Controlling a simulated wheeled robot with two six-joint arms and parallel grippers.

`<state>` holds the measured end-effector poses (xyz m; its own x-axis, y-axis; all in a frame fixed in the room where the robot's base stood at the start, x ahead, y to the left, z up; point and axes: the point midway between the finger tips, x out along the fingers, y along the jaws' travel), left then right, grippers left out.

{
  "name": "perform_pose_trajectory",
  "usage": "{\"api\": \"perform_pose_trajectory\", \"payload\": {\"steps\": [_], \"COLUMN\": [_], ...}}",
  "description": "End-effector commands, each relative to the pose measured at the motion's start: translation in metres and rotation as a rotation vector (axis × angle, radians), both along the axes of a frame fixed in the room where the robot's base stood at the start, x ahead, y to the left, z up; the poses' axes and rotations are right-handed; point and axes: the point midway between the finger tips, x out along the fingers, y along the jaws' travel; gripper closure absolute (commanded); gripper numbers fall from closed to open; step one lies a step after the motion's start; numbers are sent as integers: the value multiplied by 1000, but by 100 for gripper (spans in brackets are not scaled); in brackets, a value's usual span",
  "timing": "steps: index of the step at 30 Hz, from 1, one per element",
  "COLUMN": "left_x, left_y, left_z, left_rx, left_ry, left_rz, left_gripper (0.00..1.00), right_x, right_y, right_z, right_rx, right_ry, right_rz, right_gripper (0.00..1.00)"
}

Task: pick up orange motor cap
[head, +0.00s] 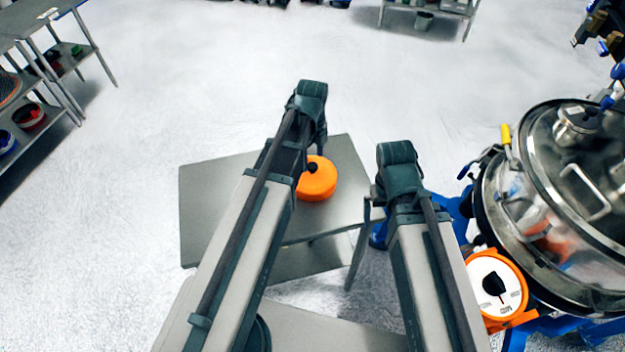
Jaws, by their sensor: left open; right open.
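The orange motor cap (318,184) is a round orange disc with a small dark spot near its top edge. It lies on a grey metal table (218,208), right of the table's middle. My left arm passes in front of the cap's left side and hides part of it. My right arm is to the right of the cap, past the table's right edge. The dark joints at the upper ends of both arms show, but I cannot make out the fingers of either gripper. They seem hidden by my own arms.
Shelves with bins (30,116) stand at the far left. The floor beyond the table is clear.

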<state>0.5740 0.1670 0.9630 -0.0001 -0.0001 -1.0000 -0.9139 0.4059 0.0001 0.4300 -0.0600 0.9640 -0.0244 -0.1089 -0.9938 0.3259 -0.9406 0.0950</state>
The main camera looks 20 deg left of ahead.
Motion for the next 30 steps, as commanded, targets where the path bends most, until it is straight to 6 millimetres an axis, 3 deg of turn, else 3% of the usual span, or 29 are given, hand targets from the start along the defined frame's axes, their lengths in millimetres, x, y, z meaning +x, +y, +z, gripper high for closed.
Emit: {"api": "perform_pose_trajectory", "payload": {"steps": [1,6,15,28,30], "left_x": [0,0,0,0,0], "left_y": [-1,-2,-2,-2,-2], "left_z": [-13,-31,-31,-32,-32], "left_rx": [0,0,0,0,0], "left_ry": [0,0,0,0,0], "left_rz": [0,0,0,0,0], "left_gripper": [24,24,24,100,100], "right_x": [0,0,0,0,0], "right_y": [0,0,0,0,0], "right_z": [-13,-31,-31,-32,-32], "right_rx": [0,0,0,0,0], "right_ry": [0,0,0,0,0], "right_rz": [0,0,0,0,0], "right_gripper": [0,0,0,0,0]}}
